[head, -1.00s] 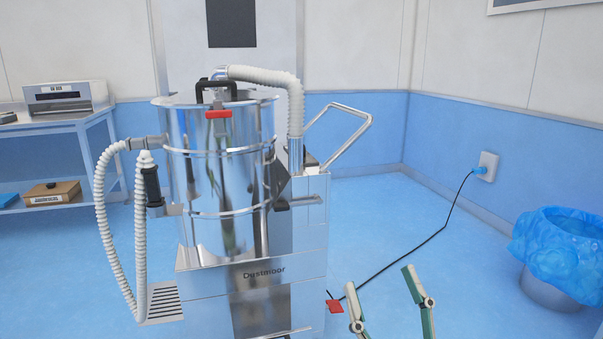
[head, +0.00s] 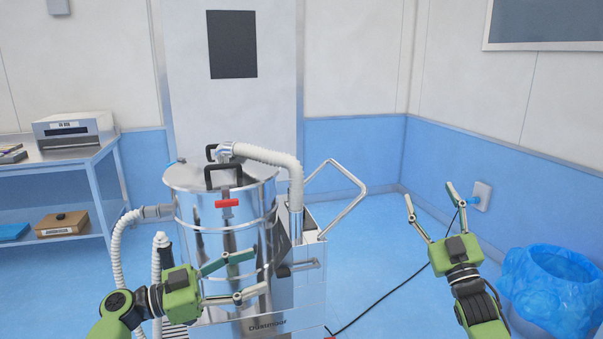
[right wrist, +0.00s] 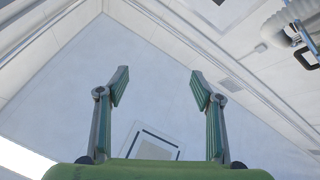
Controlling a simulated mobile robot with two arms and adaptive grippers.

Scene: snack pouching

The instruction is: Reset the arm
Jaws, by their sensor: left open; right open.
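My left gripper (head: 243,277) is open and empty, in front of the lower part of a shiny steel vacuum machine (head: 195,222). Its fingers point to the right across the drum; whether they touch it I cannot tell. My right gripper (head: 432,203) is open and empty, raised to the right of the machine with its fingers pointing up. In the right wrist view the two fingers of the right gripper (right wrist: 158,90) stand wide apart, with only wall and ceiling behind them.
A ribbed white hose (head: 268,157) and a metal push handle (head: 345,205) belong to the machine. A black cable (head: 385,296) runs to a wall socket (head: 482,196). A bin with a blue liner (head: 553,285) stands at the right. A shelf table (head: 55,162) stands at the left.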

